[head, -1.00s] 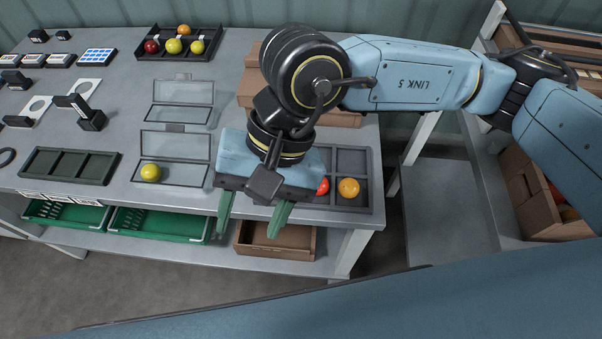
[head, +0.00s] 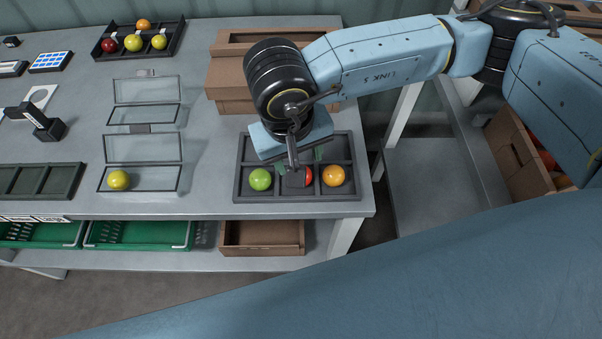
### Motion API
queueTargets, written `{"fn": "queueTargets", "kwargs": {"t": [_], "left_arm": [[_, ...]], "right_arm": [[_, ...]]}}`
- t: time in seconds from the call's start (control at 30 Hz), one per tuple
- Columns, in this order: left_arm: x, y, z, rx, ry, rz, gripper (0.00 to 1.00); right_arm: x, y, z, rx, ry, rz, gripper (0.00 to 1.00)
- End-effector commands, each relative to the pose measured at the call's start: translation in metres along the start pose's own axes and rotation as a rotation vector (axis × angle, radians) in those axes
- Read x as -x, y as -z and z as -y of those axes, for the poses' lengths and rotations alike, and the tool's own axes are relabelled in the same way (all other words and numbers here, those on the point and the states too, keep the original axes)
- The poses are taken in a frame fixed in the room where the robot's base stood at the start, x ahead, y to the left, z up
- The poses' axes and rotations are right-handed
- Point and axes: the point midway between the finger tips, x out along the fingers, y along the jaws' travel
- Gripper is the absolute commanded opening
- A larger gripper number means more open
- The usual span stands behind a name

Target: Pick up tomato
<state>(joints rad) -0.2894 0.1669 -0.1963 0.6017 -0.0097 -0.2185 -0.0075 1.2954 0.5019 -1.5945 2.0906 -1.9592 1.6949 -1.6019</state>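My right gripper (head: 300,161) reaches in from the right and hangs low over the dark compartment tray (head: 240,196). Its green fingertips show apart on either side of the palm, with nothing visible between them. In the tray's front row lie a green tomato (head: 260,180) at left, a red tomato (head: 308,177) in the middle, mostly hidden by the gripper, and an orange tomato (head: 334,175) at right. Whether the fingers touch the red tomato cannot be seen. A yellow tomato (head: 118,180) sits in an open clear clamshell (head: 157,180). My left gripper is out of view.
A black rack (head: 99,54) with red, yellow and orange tomatoes stands at the back left. Cardboard boxes (head: 228,80) stand behind the tray. An empty dark tray (head: 38,180) lies at left. Another clear clamshell (head: 142,114) is empty. Green crates (head: 137,236) sit below.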

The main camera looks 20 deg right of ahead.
Motion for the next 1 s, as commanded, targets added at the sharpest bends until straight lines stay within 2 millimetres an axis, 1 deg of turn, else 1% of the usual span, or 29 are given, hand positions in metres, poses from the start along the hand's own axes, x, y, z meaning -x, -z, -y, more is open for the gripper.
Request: {"fn": "queueTargets", "kwargs": {"t": [0.17,0.3,0.43,0.5,0.6,0.73,0.77,0.9,1.0], "left_arm": [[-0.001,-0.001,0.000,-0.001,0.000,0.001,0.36],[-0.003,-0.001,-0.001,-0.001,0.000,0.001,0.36],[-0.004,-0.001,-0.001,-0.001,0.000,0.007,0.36],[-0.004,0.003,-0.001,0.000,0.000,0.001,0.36],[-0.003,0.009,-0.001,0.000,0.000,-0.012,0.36],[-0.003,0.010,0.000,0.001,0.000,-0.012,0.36],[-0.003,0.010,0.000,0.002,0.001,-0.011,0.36],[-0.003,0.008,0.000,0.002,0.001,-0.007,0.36],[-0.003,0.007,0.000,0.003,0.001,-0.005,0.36]], "right_arm": [[-0.013,-0.001,0.001,0.000,-0.001,0.002,0.50],[-0.036,-0.003,0.003,0.000,-0.001,0.004,0.50],[-0.051,-0.003,0.004,-0.001,0.001,0.002,0.50],[-0.055,-0.002,0.003,0.000,0.000,0.001,0.50],[-0.056,-0.002,0.003,0.000,0.000,0.000,0.50],[-0.056,-0.002,0.003,0.000,0.000,0.000,0.50],[-0.056,-0.002,0.003,0.000,0.000,0.000,0.47],[-0.056,-0.002,0.003,0.000,0.000,0.000,0.29],[-0.056,-0.002,0.003,-0.001,0.000,0.000,0.28]]}}
